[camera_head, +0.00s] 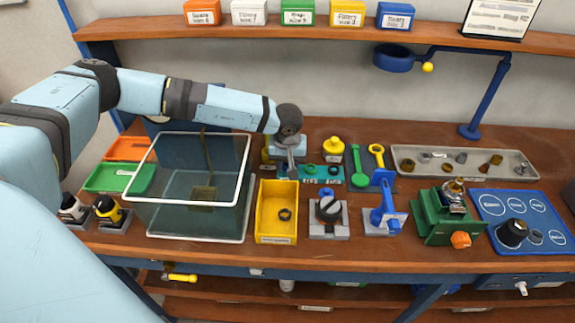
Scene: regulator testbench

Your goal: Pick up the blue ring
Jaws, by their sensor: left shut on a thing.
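My left gripper (291,163) points down over the left end of a small teal ring tray (322,179). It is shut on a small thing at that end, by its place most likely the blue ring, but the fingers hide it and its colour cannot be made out. A green ring (311,168) and a dark ring (333,170) lie on the tray, just right of the fingers. My right gripper is out of view.
Left of the tray stand a clear tank (243,210) and a yellow bin (277,232) with a dark ring inside. A yellow-topped bottle (334,150) and a green wrench-like tool (358,165) stand close right. A grey parts tray (415,169) lies farther right.

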